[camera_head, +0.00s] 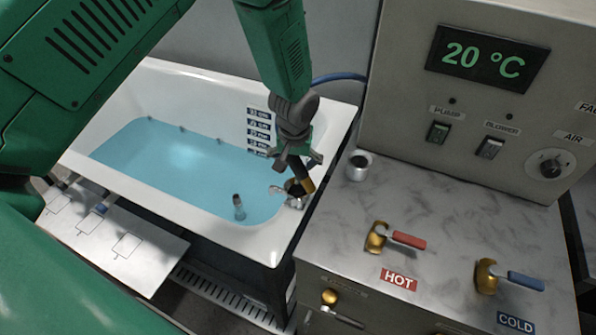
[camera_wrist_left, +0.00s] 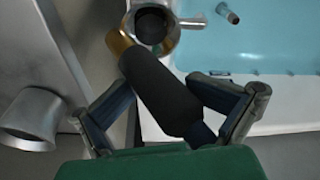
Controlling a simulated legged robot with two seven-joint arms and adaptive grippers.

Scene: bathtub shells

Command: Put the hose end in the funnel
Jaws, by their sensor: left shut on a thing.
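My left gripper (camera_head: 297,165) is shut on the hose end (camera_head: 306,184), a dark cylinder with a brass tip. The hose end is tilted. In the left wrist view the dark grip (camera_wrist_left: 160,92) lies between the fingers and its brass tip (camera_wrist_left: 120,43) overlaps the left edge of a metal, dark-mouthed funnel-like fitting (camera_wrist_left: 152,24) at the tub rim. This fitting (camera_head: 295,198) is partly hidden by the hose end in the head view. I cannot tell whether they touch; the tip is not visibly inside the mouth. My right gripper is out of view.
A second flared metal cup (camera_head: 359,166) stands on the marble counter (camera_head: 420,200). Red (camera_head: 408,240) and blue (camera_head: 525,281) tap handles are nearer the front. The white bathtub (camera_head: 150,195) holds blue water with a small dark-tipped item (camera_head: 238,207). A control box stands behind.

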